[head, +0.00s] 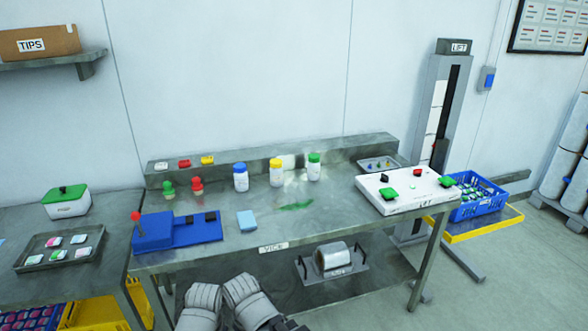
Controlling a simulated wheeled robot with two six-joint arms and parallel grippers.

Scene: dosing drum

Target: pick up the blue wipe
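The blue wipe (246,221) is a small light-blue folded square. It lies flat on the metal bench (330,228), near its front edge and just right of the blue fixture (178,232). Nothing covers it and nothing holds it. Grey links of my own arms show at the bottom edge, below the bench front. Neither gripper's fingers can be made out in the head view, and no gripper is near the wipe.
A green smear (296,206) marks the bench right of the wipe. Behind stand bottles with blue (241,178), yellow (276,173) and green (314,168) caps. Green (168,189) and red (197,187) stamp-like pieces stand back left. A white board (405,190) lies right.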

